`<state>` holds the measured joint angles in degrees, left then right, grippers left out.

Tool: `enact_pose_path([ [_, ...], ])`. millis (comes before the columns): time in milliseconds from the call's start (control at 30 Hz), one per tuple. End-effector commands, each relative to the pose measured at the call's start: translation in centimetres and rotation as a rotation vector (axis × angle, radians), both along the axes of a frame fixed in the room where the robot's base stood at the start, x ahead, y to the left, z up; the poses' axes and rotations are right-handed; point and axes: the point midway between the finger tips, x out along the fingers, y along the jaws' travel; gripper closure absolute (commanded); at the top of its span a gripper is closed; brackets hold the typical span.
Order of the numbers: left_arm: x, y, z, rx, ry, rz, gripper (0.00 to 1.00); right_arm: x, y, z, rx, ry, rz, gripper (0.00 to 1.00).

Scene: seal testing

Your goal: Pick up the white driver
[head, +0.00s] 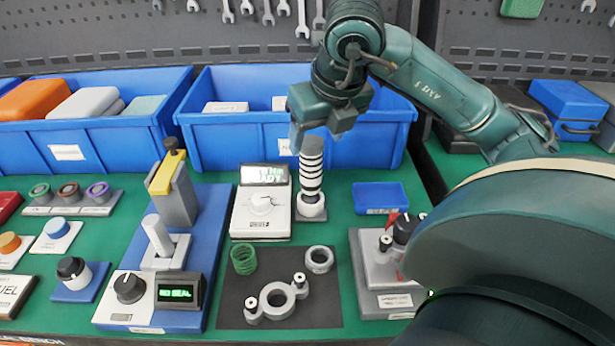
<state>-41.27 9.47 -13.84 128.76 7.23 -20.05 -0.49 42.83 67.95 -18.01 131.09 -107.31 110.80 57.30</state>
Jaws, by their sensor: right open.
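The white driver, as I read it, is the upright white-and-black ringed tool (312,178). It stands on a small dark base just right of a white device with a dial and a small screen (262,208). My right gripper (308,138) is open and points down at the top of the driver. One pale finger shows at the left of the driver's top; the other finger is hard to make out. I cannot tell whether the gripper touches the driver. My left gripper is out of view.
Blue bins (255,130) stand behind the driver. A small blue tray (380,197) lies to its right. A dark mat (235,305) with a grey flange and rings lies in front. A blue test fixture (215,215) reading "NO SEAL" stands left. My right arm covers the right side.

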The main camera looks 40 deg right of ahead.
Motion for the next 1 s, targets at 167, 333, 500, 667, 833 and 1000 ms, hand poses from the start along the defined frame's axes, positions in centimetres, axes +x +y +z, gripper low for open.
enact_pose_path([
  [167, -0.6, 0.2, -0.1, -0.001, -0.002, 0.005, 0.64, 0.8, -0.2, -2.0, 0.000, 0.002, 0.000, 0.39],
  [333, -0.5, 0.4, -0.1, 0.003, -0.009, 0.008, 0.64, 1.3, -0.5, -3.2, 0.001, 0.004, 0.001, 0.39],
  [500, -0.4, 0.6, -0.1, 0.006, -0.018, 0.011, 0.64, 2.3, -1.0, -5.6, 0.002, 0.006, 0.003, 0.39],
  [667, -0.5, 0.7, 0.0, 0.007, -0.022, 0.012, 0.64, 2.9, -1.1, -6.8, 0.002, 0.002, 0.002, 0.39],
  [833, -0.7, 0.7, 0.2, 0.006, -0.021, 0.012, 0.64, 3.0, -1.1, -6.9, 0.001, 0.001, 0.003, 0.39],
  [1000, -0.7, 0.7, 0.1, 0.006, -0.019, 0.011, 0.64, 2.9, -1.1, -6.9, 0.002, 0.001, 0.003, 0.47],
])
